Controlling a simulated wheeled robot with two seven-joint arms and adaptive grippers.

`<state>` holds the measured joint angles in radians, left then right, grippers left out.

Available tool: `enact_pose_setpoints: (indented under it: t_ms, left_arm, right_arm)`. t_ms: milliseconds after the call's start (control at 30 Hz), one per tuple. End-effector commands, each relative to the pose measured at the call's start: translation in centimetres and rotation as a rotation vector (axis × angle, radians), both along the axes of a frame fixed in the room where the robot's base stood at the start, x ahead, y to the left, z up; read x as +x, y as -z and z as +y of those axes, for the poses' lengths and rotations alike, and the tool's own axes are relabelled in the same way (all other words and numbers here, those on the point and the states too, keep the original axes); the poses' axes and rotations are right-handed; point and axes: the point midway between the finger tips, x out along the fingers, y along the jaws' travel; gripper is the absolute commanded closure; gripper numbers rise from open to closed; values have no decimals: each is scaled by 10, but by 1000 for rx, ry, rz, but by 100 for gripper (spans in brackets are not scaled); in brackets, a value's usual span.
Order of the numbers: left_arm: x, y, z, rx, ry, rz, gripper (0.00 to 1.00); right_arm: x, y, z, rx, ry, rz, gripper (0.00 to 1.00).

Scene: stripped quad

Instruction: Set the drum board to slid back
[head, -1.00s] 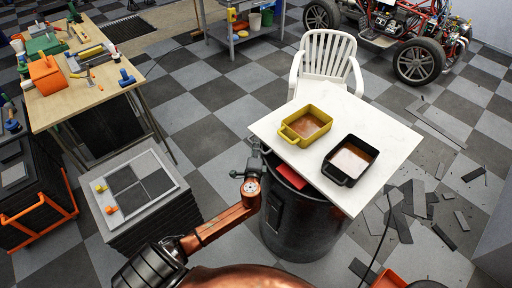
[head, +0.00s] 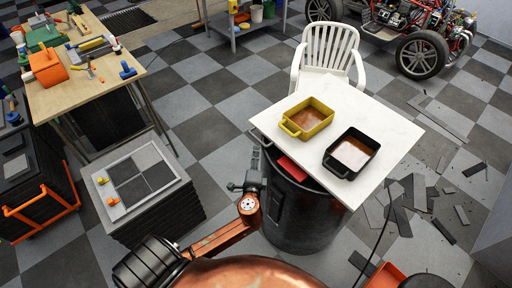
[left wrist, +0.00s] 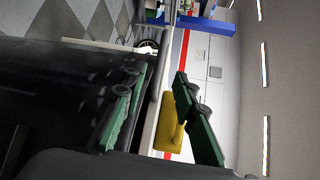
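The drum board is a white slab (head: 375,110) lying flat on top of a dark drum (head: 300,217). It overhangs the drum toward the chair and to the right, and part of the drum's open top shows at the near left. My left gripper (head: 259,152) is at the board's near left edge. The left wrist view shows its two green-padded fingers (left wrist: 160,118) spread apart, with the pale board edge (left wrist: 152,125) seen edge-on between them. I cannot tell whether either pad touches it. My right gripper is out of view.
A yellow tray (head: 292,127) and a black tray (head: 332,168) sit on the board. A white chair (head: 328,45) stands right behind it. Something red (head: 291,169) shows in the drum's top. Dark scraps (head: 440,205) litter the floor at right. A stack (head: 150,205) stands at left.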

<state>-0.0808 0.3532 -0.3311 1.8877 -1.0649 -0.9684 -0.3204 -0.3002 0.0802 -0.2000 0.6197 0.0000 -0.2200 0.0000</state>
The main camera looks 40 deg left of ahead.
Motion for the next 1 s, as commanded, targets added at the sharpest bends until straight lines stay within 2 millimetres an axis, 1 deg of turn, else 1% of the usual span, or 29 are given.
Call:
enact_pose_setpoints:
  t_ms: [100,200,467,500,567,633,667,767,800,833,867,900,967,1000]
  left_arm:
    - [-11,-1,-6,-3,-2,1,74]
    - [-15,-2,-9,-1,-1,0,74]
    - [-16,-3,-10,-1,-1,-1,74]
    - [-16,-3,-10,-1,-1,-1,76]
    - [-15,2,-9,-6,0,7,80]
    - [-15,20,-8,-24,3,34,84]
    - [-14,34,-7,-39,5,55,87]
    - [-19,107,-2,-128,8,158,93]
    - [-26,146,0,-179,4,211,96]
    - [-33,178,2,-224,-1,252,98]
    - [-43,211,3,-274,-8,295,100]
    - [-61,257,4,-346,-23,352,100]
    - [-93,322,4,-460,-56,432,100]
    - [-119,363,3,-538,-87,479,100]
  right_arm:
    - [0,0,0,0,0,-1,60]
    - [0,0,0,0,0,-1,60]
    - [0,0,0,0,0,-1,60]
    - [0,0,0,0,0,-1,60]
    - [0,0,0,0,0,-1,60]
    - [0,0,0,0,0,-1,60]
    - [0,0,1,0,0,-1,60]
    - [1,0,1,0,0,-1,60]
    - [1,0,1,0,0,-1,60]
    - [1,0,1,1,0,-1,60]
    - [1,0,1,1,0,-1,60]
    - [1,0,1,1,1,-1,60]
    - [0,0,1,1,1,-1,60]
    - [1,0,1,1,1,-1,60]
